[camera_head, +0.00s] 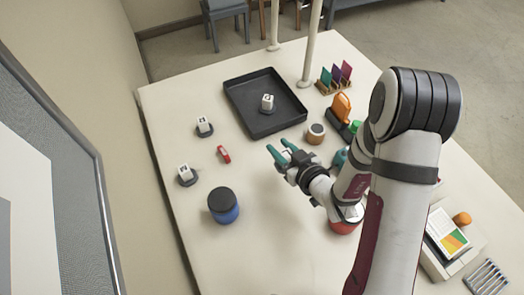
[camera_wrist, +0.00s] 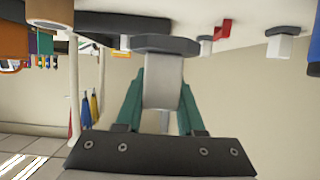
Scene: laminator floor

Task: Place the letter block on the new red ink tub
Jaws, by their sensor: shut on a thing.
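My gripper (camera_head: 280,153) has teal fingers and is over the middle of the table. In the wrist view my gripper (camera_wrist: 161,90) is shut on a pale letter block (camera_wrist: 163,82) with a dark many-sided base. A red tub (camera_head: 343,227) is partly hidden under my arm in the head view. Similar white blocks on dark bases stand at the left (camera_head: 204,123), nearer the front left (camera_head: 186,172), and in the tray (camera_head: 267,101).
A black tray (camera_head: 245,115) lies at the back. A blue tub with a dark lid (camera_head: 223,206), a small red object (camera_head: 223,154) and a brown-and-white tub (camera_head: 316,133) stand apart. Upright posts (camera_head: 311,45) and a coloured card rack (camera_head: 333,78) are at the back right.

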